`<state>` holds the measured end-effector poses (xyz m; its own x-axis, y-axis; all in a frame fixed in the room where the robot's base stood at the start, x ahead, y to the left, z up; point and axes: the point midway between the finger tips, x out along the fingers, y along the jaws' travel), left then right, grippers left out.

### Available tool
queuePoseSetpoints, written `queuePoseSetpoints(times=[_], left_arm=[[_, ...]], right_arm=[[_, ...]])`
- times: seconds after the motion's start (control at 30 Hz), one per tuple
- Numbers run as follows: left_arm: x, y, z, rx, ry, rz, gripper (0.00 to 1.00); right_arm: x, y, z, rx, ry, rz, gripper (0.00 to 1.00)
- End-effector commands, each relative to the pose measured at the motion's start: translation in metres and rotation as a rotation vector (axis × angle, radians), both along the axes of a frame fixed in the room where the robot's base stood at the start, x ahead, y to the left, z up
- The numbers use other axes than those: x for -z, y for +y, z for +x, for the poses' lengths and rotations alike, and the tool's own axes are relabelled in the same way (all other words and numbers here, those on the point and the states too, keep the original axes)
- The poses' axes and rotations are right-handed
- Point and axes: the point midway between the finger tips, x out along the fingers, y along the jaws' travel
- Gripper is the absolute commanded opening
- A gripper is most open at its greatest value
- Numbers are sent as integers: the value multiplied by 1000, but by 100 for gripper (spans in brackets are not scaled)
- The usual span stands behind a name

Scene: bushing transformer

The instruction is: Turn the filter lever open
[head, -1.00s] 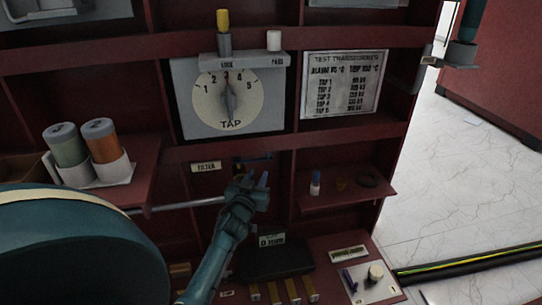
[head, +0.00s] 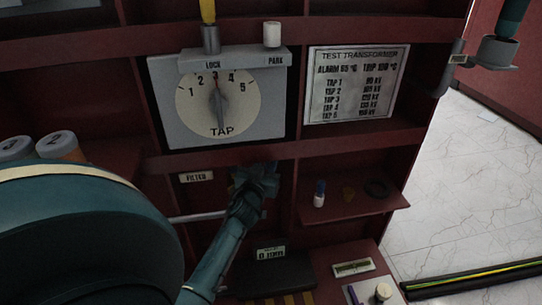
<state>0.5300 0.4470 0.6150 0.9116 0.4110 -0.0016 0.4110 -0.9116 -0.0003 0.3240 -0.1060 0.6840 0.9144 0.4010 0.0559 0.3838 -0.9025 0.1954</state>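The FILTER label (head: 196,177) is on the red cabinet below the tap dial. A pale horizontal pipe (head: 196,217) runs under the label toward the bay on its right. My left gripper (head: 258,178) is in that bay, right of the label and below the dial panel. It is dark and seen from behind, so its fingers do not show clearly. The filter lever cannot be made out; the gripper covers that spot. I cannot tell whether the gripper touches it. My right gripper is out of view.
The tap dial panel (head: 219,100) is just above, its pointer near 3. A shelf (head: 350,206) at right holds a small blue-capped bottle (head: 319,194) and a dark ring (head: 377,188). Below stands a dark box (head: 270,274). Floor (head: 470,190) lies open at right.

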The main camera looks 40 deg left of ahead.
Motion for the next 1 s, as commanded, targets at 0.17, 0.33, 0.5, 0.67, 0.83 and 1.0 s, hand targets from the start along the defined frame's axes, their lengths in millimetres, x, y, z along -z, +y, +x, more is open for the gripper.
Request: queuePoseSetpoints(times=[0.17,0.33,0.5,0.67,0.83,1.0], left_arm=[[0,0,-1,-2,0,0,28],[0,0,-1,-2,0,0,28],[0,0,-1,-2,0,0,27],[0,0,-1,-2,0,0,14],[0,0,-1,-2,0,0,0],[0,0,-1,-2,-1,0,0]], right_arm=[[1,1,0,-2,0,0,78],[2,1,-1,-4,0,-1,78],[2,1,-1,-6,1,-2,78],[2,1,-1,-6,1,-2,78],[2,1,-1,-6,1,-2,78],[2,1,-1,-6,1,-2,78]])
